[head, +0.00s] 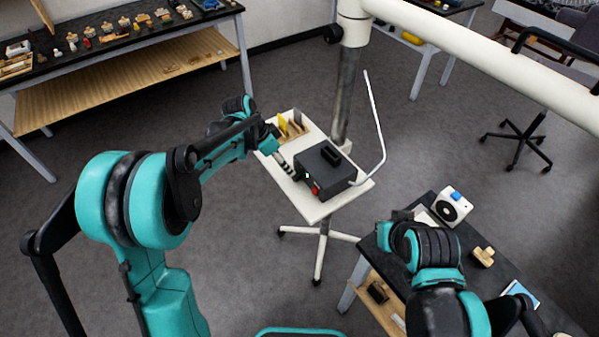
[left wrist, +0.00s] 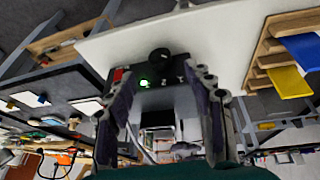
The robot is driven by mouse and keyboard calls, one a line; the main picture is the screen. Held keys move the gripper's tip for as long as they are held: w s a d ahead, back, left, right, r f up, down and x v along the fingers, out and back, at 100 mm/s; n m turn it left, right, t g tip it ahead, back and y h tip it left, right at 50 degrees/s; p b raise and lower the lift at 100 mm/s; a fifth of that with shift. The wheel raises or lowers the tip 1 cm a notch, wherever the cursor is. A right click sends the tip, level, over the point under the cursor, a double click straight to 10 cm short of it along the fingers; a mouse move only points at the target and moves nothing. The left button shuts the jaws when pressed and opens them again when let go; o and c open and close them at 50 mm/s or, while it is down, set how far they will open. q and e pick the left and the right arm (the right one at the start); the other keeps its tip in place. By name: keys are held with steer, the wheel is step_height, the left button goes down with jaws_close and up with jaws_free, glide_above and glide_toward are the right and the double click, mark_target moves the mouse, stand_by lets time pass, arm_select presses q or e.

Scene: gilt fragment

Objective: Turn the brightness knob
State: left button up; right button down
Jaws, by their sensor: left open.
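A dark control box (head: 325,168) sits on a small white table (head: 318,212). Its front faces my left gripper (head: 287,168), and a red switch (head: 315,188) shows on it. In the left wrist view the panel carries a round black knob (left wrist: 160,57), a lit green lamp (left wrist: 144,82) and the red switch (left wrist: 118,74). My left gripper (left wrist: 158,76) is open, its fingers spread to either side of the panel. The knob appears between and slightly past the fingertips; contact cannot be told. My right arm (head: 425,248) is over the dark bench; its finger state cannot be told.
A wooden rack with a yellow piece (head: 282,126) stands behind the box; it also shows in the left wrist view (left wrist: 262,65). A bent white rod (head: 378,130) and a thick post (head: 346,95) rise beside the box. The dark bench (head: 455,228) holds a white fan-like device (head: 451,207).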

mark_target(297, 175)
arm_select(q)
steer(key=b+x, duration=0.1)
steer(key=x, duration=0.6)
steer(key=shift+f+b, duration=0.25)
steer(key=shift+b, duration=0.1)
steer(key=shift+c, duration=0.3)
steer(key=c, duration=1.1)
